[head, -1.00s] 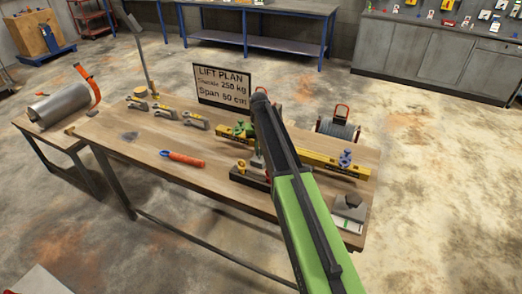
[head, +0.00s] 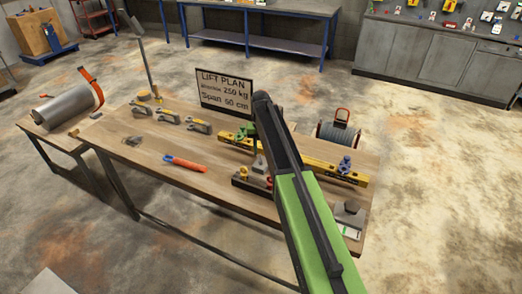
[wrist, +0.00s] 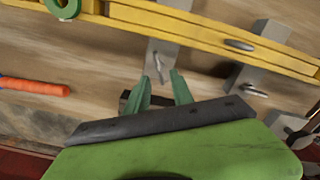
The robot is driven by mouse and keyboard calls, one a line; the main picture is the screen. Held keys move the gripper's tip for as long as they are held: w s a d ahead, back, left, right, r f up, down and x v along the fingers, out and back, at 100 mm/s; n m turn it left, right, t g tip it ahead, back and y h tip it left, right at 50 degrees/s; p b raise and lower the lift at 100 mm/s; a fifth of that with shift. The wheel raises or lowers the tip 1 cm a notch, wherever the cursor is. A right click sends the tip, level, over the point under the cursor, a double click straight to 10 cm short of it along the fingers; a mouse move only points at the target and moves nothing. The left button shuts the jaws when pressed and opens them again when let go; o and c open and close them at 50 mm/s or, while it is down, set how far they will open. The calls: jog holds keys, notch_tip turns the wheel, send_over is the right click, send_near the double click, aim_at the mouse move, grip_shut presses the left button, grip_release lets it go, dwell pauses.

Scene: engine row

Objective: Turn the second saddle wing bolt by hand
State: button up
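The yellow beam (wrist: 200,32) crosses the top of the wrist view and lies on the wooden table in the head view (head: 322,170). Two grey saddle plates show at it in the wrist view: the left saddle (wrist: 164,50) carries a small metal wing bolt (wrist: 158,68), and the right saddle (wrist: 262,62) has another bolt (wrist: 252,91). I cannot tell which counts as second. My gripper (wrist: 160,85) is open, with its two green fingers apart and empty. The left saddle's bolt shows just beyond the fingertips, between them; contact is not clear. In the head view my arm hides the gripper.
An orange-handled tool (head: 186,163) lies left on the table. A green shackle (head: 247,131) and a blue shackle (head: 345,165) sit at the beam. The lift plan sign (head: 224,92) stands at the back edge.

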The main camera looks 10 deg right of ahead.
notch_tip(320, 180, up, 13)
jog(key=p, duration=1.1)
jog(key=shift+r, duration=0.15)
